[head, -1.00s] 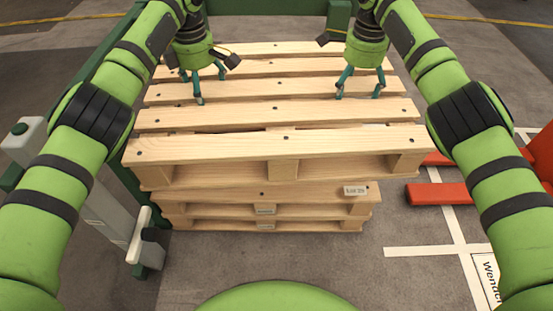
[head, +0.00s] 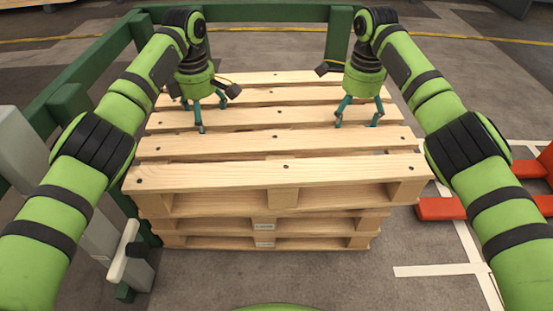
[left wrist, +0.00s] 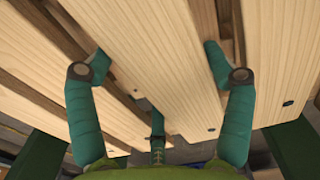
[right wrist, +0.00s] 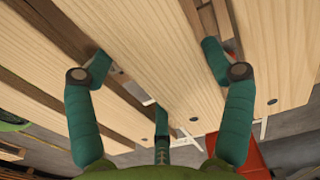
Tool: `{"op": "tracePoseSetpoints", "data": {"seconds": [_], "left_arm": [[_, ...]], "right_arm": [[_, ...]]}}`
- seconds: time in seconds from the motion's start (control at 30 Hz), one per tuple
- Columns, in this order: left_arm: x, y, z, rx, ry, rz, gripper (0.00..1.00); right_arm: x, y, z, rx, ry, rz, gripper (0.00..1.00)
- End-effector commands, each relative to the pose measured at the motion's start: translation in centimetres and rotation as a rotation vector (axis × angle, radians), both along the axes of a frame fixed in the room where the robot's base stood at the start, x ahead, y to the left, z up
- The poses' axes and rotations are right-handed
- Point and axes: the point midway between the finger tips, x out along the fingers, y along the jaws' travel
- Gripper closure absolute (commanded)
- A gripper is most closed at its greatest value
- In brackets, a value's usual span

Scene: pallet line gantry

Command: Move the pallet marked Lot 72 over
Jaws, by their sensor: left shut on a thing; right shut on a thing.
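The light wooden top pallet (head: 276,142) lies level over a stack of similar pallets (head: 210,242). I see no readable Lot 72 mark; small labels on the lower pallets are too small to read. My left gripper (head: 208,112) is shut on a deck board at the pallet's left side. My right gripper (head: 357,108) is shut on the same pallet's right side. In the left wrist view the fingers (left wrist: 158,82) straddle a board, and likewise in the right wrist view (right wrist: 158,78). I cannot tell whether the top pallet touches the stack below.
A green frame (head: 270,14) runs behind the pallets and along the left. A grey post with a white handle (head: 124,250) stands close at front left. Red forks or bars (head: 440,208) lie at right, near white floor tape (head: 435,270). Grey floor is open in front.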

Motion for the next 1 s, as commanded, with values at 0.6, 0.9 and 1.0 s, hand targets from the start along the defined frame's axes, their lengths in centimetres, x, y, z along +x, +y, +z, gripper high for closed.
{"op": "tracePoseSetpoints", "data": {"seconds": [0.6, 0.9, 1.0], "left_arm": [[0.0, 0.0, -2.9, -0.001, -0.002, -0.004, 0.78], [0.0, 0.0, -4.7, -0.001, -0.002, -0.004, 0.78], [0.0, 0.0, -4.7, 0.000, 0.001, -0.003, 0.00]], "right_arm": [[0.1, 0.0, -2.9, 0.000, -0.004, 0.000, 0.77], [0.1, 0.0, -4.7, 0.000, -0.004, 0.000, 0.77], [0.0, 0.0, -4.7, -0.001, -0.001, -0.001, 0.00]]}}
